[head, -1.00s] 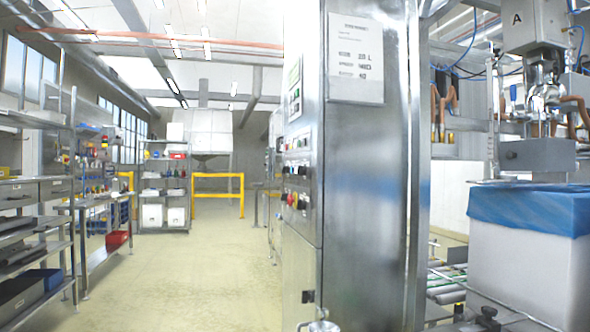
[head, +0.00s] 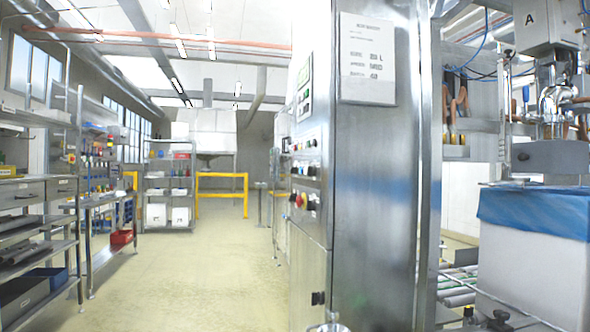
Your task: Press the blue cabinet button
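A tall stainless steel cabinet (head: 372,200) stands just right of the middle in the head view. Its narrow left face carries a control panel (head: 306,172), seen at a steep slant. The panel has a green-lit display (head: 304,75), small knobs and buttons, and a red button with a yellow surround (head: 300,201). A blue button cannot be made out clearly among the small controls. Neither of my grippers can be made out in view.
Steel shelving (head: 40,220) lines the left. A yellow rail (head: 222,175) stands at the back. The floor (head: 190,270) left of the cabinet is clear.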

